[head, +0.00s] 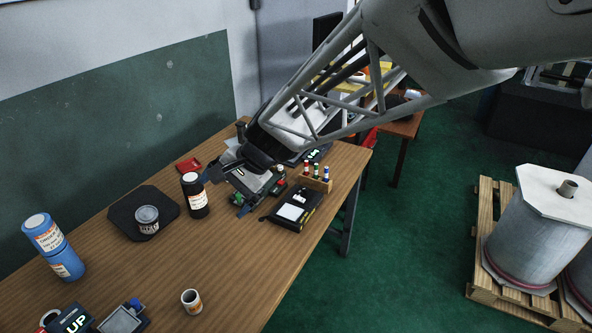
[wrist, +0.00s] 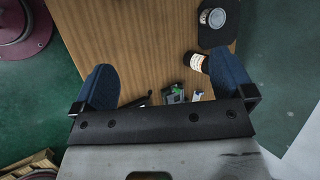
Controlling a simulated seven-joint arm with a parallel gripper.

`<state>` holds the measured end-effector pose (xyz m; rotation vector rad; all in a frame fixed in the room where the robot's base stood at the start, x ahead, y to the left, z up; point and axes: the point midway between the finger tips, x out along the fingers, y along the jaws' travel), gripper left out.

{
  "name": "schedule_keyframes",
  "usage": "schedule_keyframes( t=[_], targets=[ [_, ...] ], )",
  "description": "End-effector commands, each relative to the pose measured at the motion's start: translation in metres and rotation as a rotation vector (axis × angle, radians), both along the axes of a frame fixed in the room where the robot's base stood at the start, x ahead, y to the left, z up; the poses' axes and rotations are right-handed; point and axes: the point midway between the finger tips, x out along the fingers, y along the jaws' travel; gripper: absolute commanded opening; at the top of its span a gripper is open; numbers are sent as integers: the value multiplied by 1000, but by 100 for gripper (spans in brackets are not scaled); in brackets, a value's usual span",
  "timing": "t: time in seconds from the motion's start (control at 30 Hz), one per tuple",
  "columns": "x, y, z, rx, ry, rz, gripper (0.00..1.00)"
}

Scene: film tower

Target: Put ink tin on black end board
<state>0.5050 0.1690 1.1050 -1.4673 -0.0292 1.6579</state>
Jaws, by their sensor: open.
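A small dark tin with a grey lid and a pale label, which looks like the ink tin (head: 147,220), stands upright on the black end board (head: 118,213). The board lies flat on the wooden table. The tin also shows at the top of the wrist view (wrist: 213,18), on the board (wrist: 208,40). My gripper (head: 222,170) is above the far part of the table, to the right of the tin and apart from it. In the wrist view its blue fingers (wrist: 165,85) are wide apart with nothing held between them.
A dark labelled bottle (head: 194,196) stands between the board and my gripper. A device (head: 258,186) and a black case (head: 294,208) lie under and right of my gripper. Blue cans (head: 50,245) stand at left, a white cup (head: 191,301) at front.

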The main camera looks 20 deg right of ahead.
Motion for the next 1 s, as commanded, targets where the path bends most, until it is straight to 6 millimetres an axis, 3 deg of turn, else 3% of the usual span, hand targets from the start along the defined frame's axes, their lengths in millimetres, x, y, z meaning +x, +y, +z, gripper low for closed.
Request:
schedule_keyframes(
  t=[0.6, 0.8, 1.0],
  targets=[
    [-147, -132, 29, -554, -274, 414, 100],
    [-178, -161, 32, -697, -309, 503, 100],
    [-189, -172, 33, -753, -318, 539, 100]
  ],
)
